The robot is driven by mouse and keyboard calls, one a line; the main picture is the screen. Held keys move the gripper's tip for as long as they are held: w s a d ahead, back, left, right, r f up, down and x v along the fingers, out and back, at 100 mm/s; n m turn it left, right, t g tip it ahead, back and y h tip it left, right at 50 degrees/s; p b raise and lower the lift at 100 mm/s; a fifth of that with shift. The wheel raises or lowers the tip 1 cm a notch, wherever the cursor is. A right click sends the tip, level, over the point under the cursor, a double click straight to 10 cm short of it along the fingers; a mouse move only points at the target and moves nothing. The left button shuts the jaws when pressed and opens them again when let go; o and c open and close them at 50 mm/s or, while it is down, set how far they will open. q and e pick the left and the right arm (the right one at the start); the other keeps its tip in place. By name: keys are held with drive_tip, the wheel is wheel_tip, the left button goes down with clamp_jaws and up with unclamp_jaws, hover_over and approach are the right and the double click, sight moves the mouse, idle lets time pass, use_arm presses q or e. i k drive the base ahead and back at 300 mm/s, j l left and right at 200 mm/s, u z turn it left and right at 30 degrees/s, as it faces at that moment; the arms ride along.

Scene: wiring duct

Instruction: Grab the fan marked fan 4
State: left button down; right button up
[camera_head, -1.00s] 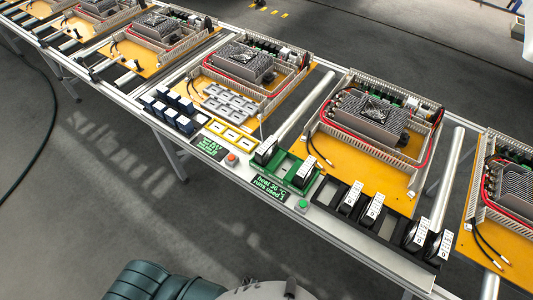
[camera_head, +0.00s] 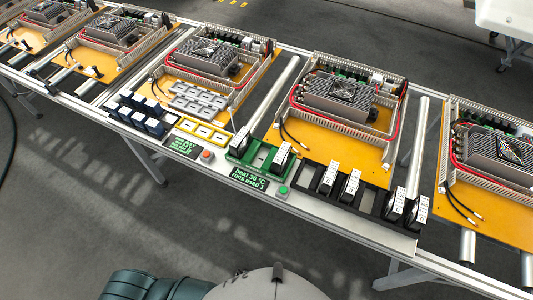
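Several black fans with white labels stand upright in a black slotted rack along the front edge of the line, to the right of centre. The leftmost fan (camera_head: 328,178) and its neighbour (camera_head: 350,186) form one pair. After empty slots, another fan (camera_head: 395,204) and the end fan (camera_head: 419,210) form a second pair at the right. Two more labelled dark modules, one at the left (camera_head: 240,141) and one at the right (camera_head: 281,158), stand in a green fixture (camera_head: 261,158). The label marks are too small to read, so I cannot tell which is fan 4. Neither gripper shows.
A green button (camera_head: 283,191) and a red button (camera_head: 207,155) sit on the front rail. Dark blue blocks (camera_head: 145,119) stand left. Yellow boards with grey power units (camera_head: 341,94) fill the line. Floor in front is clear.

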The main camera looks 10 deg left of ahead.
sight(241, 142)
drive_tip(key=i+j+z, duration=0.15)
drive_tip(key=j+z, duration=0.25)
drive_tip(key=i+j+z, duration=0.15)
drive_tip(key=z, duration=0.25)
drive_tip(key=j+z, duration=0.4)
